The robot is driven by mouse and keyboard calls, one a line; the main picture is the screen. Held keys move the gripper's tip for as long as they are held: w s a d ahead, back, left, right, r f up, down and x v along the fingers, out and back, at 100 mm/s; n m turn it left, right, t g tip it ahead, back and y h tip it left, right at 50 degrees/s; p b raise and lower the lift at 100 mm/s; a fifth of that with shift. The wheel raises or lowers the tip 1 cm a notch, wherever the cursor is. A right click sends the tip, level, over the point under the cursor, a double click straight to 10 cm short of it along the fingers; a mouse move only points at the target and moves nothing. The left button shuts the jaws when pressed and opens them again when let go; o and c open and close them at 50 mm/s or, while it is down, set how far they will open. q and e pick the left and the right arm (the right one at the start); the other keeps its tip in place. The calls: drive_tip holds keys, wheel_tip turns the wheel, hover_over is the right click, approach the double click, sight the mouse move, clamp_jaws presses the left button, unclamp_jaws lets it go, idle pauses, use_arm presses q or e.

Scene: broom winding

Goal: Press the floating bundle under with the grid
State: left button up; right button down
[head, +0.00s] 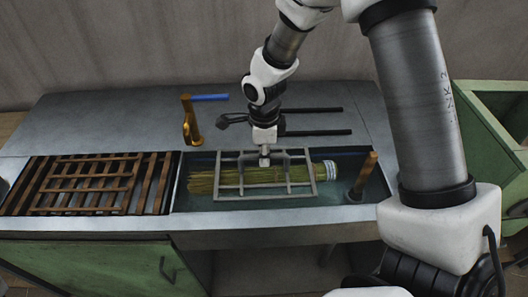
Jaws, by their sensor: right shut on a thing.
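The grid (314,180) is a grey metal frame with crossbars and a raised handle. It lies level over the bundle (205,184), a yellow-green sheaf of straw with a pale band at its right end, in the sunken basin (190,205). The straw shows between the bars and past both ends of the grid. I cannot tell whether the grid touches the bundle or how deep the bundle sits. My right gripper (264,158) points down from above and is shut on the grid's handle. My left gripper is out of view.
A slatted wooden rack (95,186) fills the left bay. A brass tap (190,120) with a blue lever stands behind the basin. A wooden-handled tool (364,175) stands at the basin's right end. Two dark bars (322,132) lie behind. A green bin (490,135) is at right.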

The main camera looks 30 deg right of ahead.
sight(264, 171)
drive_tip(key=shift+f+b, duration=2.85)
drive_tip(key=shift+f, duration=1)
drive_tip(key=shift+c, duration=1.6)
unclamp_jaws()
drive_tip(key=o, duration=0.3)
